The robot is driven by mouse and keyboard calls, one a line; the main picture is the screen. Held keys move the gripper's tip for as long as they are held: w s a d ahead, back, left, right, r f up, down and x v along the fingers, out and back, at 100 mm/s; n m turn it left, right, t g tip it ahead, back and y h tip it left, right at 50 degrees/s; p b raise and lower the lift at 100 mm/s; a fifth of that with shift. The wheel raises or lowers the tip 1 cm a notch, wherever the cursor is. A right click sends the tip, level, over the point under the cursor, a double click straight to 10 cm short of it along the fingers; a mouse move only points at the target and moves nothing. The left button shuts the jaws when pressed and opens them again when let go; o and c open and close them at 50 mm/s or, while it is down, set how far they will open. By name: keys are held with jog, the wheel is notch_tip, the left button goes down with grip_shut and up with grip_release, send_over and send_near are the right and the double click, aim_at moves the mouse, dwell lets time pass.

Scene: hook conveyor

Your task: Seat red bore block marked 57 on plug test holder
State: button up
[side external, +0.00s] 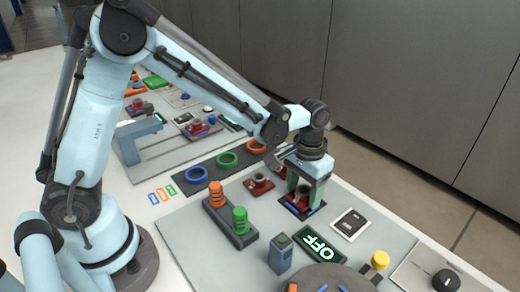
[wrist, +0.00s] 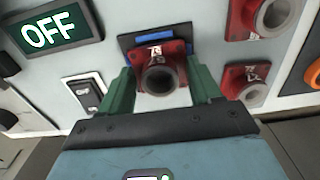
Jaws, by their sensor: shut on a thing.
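A red bore block (wrist: 180,48) with a dark round bore and a small marking, too unclear to read surely, sits between the green fingers of my gripper (wrist: 160,82) in the wrist view. My gripper is shut on it. A dark holder with a blue strip (wrist: 127,42) shows behind the block; I cannot tell whether the block is fully down on it. In the side external view my gripper (side external: 303,196) points down over this holder (side external: 287,209), and the fingers partly hide the block.
Two other red bore blocks (wrist: 238,18) (wrist: 233,82) stand to the right in the wrist view. A lit OFF display (side external: 320,243) and a white switch plate (side external: 349,223) are close by. Orange and green ringed posts (side external: 216,193) (side external: 240,220) stand left of the holder.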

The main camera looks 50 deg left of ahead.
jog(key=shift+f, duration=0.3)
dwell(0.9)
jog(key=o, duration=1.3)
jog(key=shift+o, duration=0.9)
jog(key=shift+r, duration=0.15)
jog(key=shift+r, duration=3.35)
jog(key=s+a+r+t, duration=0.5)
jog(key=s+a+t, duration=0.2)
jog(key=s+a, duration=0.3)
jog(key=shift+s, duration=0.55)
